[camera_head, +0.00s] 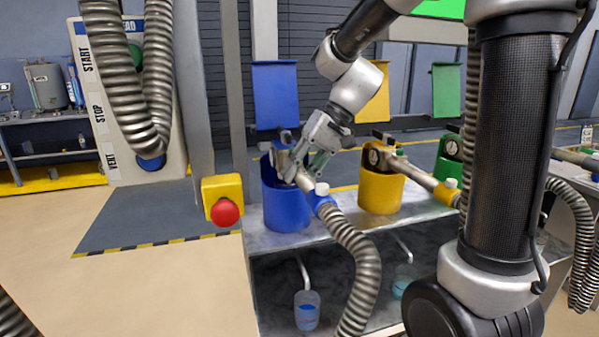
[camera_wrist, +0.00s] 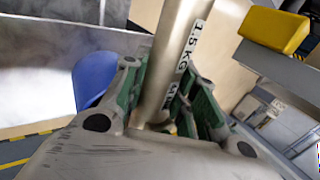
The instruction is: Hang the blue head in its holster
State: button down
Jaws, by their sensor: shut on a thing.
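The blue holster (camera_head: 285,208) is an open blue bucket at the left end of the metal bench in the head view. A blue edge, likely the holster, shows at left in the wrist view (camera_wrist: 94,78). The blue head (camera_head: 305,182) is a pale metal tube with a blue collar and a ribbed hose. My gripper (camera_head: 303,158) is shut on its tube at the holster's mouth. In the wrist view the tube (camera_wrist: 172,62), labelled 1.5 KG, passes between my green-padded fingers (camera_wrist: 165,105). Whether the head rests in the holster or only lies over its rim, I cannot tell.
A yellow holster (camera_head: 380,190) with its own head stands just right, and a green one (camera_head: 450,150) beyond. A yellow box with a red button (camera_head: 225,211) sits left of the bench. A hanging hose (camera_head: 155,110) is at upper left. A cup (camera_head: 307,309) stands below.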

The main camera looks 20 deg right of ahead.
jog(key=shift+f, duration=1.6)
jog(key=c, duration=1)
grip_release()
jog(key=shift+c, duration=0.2)
jog(key=shift+s, duration=0.1)
jog(key=v, duration=1.2)
jog(key=s+d+f+t+h, duration=0.2)
jog(key=s+d, duration=0.3)
jog(key=s, duration=0.4)
jog(key=s+d+f+t+h, duration=0.2)
jog(key=s+d+h, duration=0.2)
jog(key=s, duration=0.5)
jog(key=shift+d+f+h, duration=0.15)
jog(key=shift+d+h, duration=0.25)
jog(key=shift+d, duration=0.5)
